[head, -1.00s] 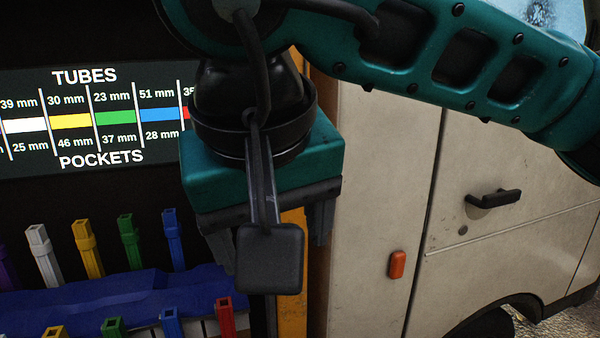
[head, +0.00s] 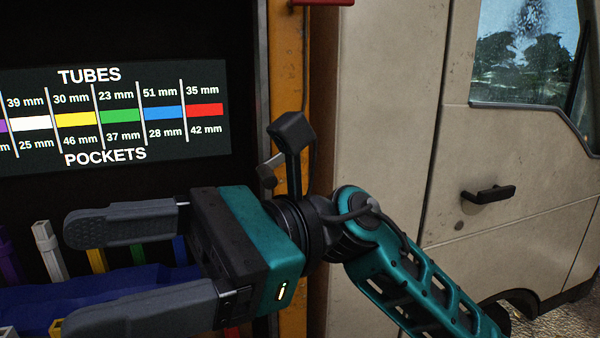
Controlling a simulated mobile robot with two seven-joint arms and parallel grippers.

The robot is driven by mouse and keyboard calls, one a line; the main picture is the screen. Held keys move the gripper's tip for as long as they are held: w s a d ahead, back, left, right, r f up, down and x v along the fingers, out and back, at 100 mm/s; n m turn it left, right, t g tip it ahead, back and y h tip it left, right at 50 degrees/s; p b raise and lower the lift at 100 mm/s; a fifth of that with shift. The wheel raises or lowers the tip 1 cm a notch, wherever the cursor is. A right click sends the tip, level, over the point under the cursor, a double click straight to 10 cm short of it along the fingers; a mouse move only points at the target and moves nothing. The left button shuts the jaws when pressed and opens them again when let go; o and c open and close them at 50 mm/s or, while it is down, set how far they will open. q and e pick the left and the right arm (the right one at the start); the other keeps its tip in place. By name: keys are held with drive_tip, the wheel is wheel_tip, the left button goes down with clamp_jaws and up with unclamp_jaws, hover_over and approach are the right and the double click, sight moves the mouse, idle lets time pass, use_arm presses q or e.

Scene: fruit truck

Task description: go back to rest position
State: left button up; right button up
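My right gripper (head: 85,268) shows large in the lower left of the head view. Its arm comes in from the lower right, and its two grey fingers point left. The fingers are wide apart with nothing between them, in front of the coloured tubes. My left gripper is not in the head view. Several upright tubes stand behind the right gripper: a white tube (head: 47,252), a yellow tube (head: 96,260), and a blue tube (head: 180,250), partly hidden by the gripper. A purple tube (head: 10,258) shows at the left edge.
A black sign (head: 120,160) with tube and pocket sizes hangs behind the tubes. Blue cloth-like material (head: 60,300) lies below them. An orange post (head: 287,90) and the cream truck door (head: 480,250) with its handle (head: 488,194) stand to the right.

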drive_tip(key=w+d+f+m+t+y, duration=0.25)
drive_tip(key=w+m+t+y, duration=0.3)
drive_tip(key=m+t, duration=0.5)
drive_tip(key=w+d+f+m+t+y, duration=0.2)
drive_tip(key=w+d+m+t+y, duration=0.4)
drive_tip(key=m, duration=0.8)
drive_tip(key=w+d+f+m+t+h, duration=0.35)
drive_tip(key=f+m+t+h, duration=0.35)
drive_tip(key=m, duration=0.3)
drive_tip(key=w+d+f+m+t+h, duration=0.35)
drive_tip(key=f+m+t+h, duration=0.4)
drive_tip(key=m, duration=0.35)
drive_tip(key=s+d+f+m+g+h, duration=0.1)
drive_tip(key=d+f+m+h, duration=0.3)
drive_tip(key=f, duration=0.4)
drive_tip(key=s+d+f+m+g+h, duration=0.1)
drive_tip(key=d+f+m+g+h, duration=0.2)
drive_tip(key=f+m, duration=0.4)
drive_tip(key=s+d+f+m+g+h, duration=0.2)
drive_tip(key=s+d+f, duration=0.1)
drive_tip(key=s+f, duration=0.3)
drive_tip(key=s+d+f+m+g+h, duration=0.2)
drive_tip(key=s+f, duration=0.4)
drive_tip(key=f, duration=0.3)
drive_tip(key=shift+d+f, duration=0.3)
drive_tip(key=shift+d, duration=0.35)
drive_tip(key=shift+s+m, duration=0.1)
drive_tip(key=shift+m, duration=0.15)
